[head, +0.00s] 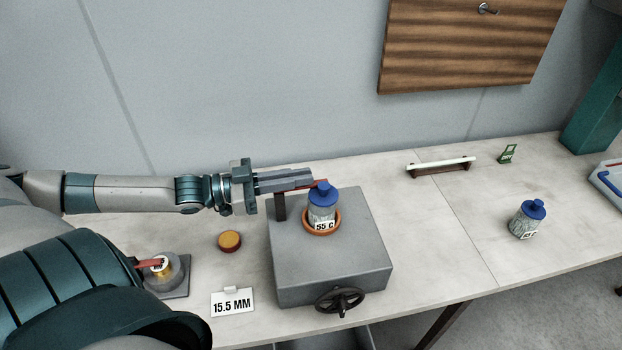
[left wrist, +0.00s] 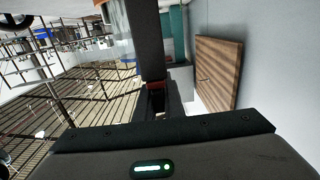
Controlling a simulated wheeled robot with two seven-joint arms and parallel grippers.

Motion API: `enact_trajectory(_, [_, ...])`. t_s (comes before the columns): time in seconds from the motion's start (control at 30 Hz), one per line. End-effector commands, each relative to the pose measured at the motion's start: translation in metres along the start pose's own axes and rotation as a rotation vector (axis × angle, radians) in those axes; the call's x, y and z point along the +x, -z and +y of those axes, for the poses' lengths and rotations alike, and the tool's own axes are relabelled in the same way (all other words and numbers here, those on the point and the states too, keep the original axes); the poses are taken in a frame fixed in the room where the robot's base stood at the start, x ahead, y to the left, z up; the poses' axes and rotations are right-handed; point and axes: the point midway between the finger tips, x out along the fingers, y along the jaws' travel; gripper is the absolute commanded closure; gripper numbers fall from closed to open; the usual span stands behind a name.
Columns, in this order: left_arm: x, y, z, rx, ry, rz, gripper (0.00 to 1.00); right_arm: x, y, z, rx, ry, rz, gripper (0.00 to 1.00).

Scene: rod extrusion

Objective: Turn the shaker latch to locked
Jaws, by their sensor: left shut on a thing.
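The shaker (head: 335,265) is a grey box with a dark handwheel on its front. A blue-capped jar (head: 322,212) labelled "55 C" stands upright in an orange ring on its top. The red latch (head: 321,184) shows at the jar's cap, near a dark post (head: 280,208) at the shaker's back left. My left gripper (head: 308,182) reaches in from the left above the post and is shut on the latch, hiding most of it. A bit of red shows between the fingers in the left wrist view (left wrist: 156,86). My right gripper is not in view.
An orange-topped disc (head: 230,241), a "15.5 MM" sign (head: 232,303) and a small device with a red lever (head: 158,265) are left of the shaker. Another blue-capped jar (head: 528,219) and a white rod on a rack (head: 441,165) are right. The table between is clear.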

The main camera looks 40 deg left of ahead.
Motion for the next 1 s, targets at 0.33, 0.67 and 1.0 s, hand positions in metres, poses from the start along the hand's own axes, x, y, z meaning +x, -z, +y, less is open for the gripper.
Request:
enact_trajectory(0.33, [-0.007,0.0016,-0.0005,0.001,-0.03,0.003,1.0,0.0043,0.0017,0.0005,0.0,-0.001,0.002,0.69])
enact_trajectory(0.67, [-0.0068,0.0019,-0.0003,0.002,-0.03,0.004,0.77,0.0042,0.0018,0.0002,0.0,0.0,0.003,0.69])
enact_trajectory(1.0, [-0.0072,0.0006,-0.0003,0.0,-0.029,0.002,0.73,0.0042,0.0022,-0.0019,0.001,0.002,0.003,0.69])
